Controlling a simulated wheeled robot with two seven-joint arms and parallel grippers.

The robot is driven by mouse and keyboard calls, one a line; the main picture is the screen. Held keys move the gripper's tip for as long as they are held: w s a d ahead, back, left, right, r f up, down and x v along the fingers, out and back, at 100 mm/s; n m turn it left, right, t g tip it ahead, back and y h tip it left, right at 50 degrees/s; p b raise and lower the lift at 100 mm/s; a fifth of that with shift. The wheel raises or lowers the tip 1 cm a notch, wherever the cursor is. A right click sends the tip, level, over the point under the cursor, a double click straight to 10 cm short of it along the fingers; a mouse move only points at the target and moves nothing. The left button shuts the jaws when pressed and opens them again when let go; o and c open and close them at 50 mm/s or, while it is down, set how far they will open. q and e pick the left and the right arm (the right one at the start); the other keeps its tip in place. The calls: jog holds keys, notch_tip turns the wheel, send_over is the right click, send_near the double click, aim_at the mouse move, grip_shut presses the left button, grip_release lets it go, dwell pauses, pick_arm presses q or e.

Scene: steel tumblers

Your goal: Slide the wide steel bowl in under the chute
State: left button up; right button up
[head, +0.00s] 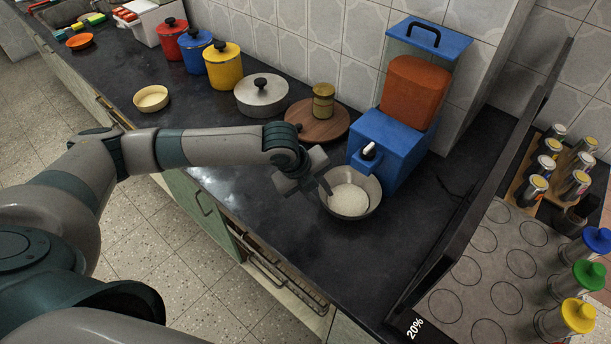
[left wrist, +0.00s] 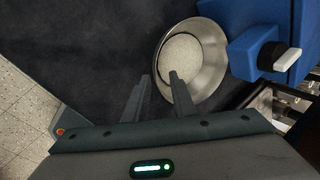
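The wide steel bowl (head: 343,203) stands on the dark counter at the foot of the blue dispenser (head: 392,142), with white grain-like contents inside. The dispenser's chute (head: 364,160), with a white lever, is just above the bowl's back edge. The bowl also shows in the left wrist view (left wrist: 213,77), beside the chute. My left gripper (head: 325,183) is at the bowl's left rim. In the left wrist view its fingers (left wrist: 161,78) are apart, one outside the rim and one over the inside. Whether they touch the rim is unclear. My right gripper is not in view.
A round wooden board (head: 302,126) with a jar (head: 323,101) and a lidded pot (head: 262,96) stand behind my left arm. A dark raised edge (head: 450,245) bounds the counter at right, beyond which are several canisters. Counter in front of the bowl is clear.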

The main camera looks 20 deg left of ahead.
pick_arm(q)
jog(key=b+v, duration=0.1)
jog(key=v, duration=0.9)
jog(key=shift+r+b, duration=0.25)
jog(key=shift+b, duration=0.15)
jog(key=shift+s+f, duration=0.1)
